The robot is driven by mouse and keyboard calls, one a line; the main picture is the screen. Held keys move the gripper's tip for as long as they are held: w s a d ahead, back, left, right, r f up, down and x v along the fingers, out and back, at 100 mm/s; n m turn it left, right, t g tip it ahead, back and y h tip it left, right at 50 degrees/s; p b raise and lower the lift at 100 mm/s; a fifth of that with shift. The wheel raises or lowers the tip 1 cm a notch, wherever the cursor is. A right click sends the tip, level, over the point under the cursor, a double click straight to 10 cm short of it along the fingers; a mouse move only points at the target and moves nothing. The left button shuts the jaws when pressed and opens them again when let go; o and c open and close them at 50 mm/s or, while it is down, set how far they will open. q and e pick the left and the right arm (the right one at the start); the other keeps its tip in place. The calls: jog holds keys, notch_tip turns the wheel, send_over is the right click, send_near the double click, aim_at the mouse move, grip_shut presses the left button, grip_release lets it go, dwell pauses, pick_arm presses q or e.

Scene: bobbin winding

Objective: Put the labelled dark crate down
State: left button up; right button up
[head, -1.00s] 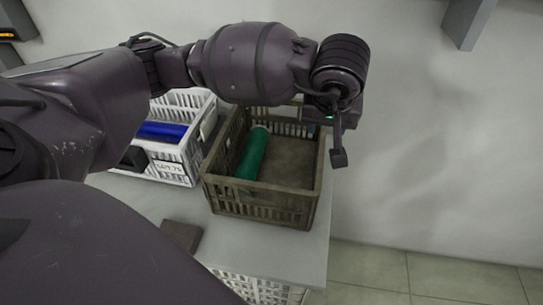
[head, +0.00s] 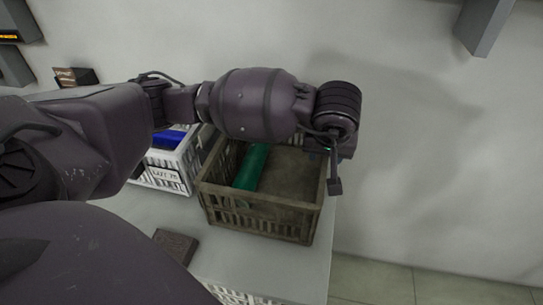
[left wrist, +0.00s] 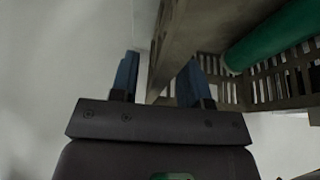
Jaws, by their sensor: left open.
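The dark brown crate (head: 262,220) stands on the grey table, with a green bobbin (head: 252,167) lying in its left part. I cannot make out a label on it. My left gripper (head: 334,184) is at the crate's right side, with one finger showing just outside the rim; the arm hides part of the crate's far side. In the left wrist view, my left gripper's blue fingers (left wrist: 158,80) are apart, and the crate's wall (left wrist: 172,45) runs up between or just beside them. I cannot tell whether they touch it. My right gripper is not in view.
A white crate (head: 165,178) with a label and a blue bobbin (head: 168,138) stands left of the dark crate. A small dark block (head: 175,246) lies on the table (head: 270,262) in front. The table's right edge is close to the dark crate; a wall (head: 440,150) stands behind.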

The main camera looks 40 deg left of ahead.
pick_arm(q)
grip_shut()
dwell(1.3)
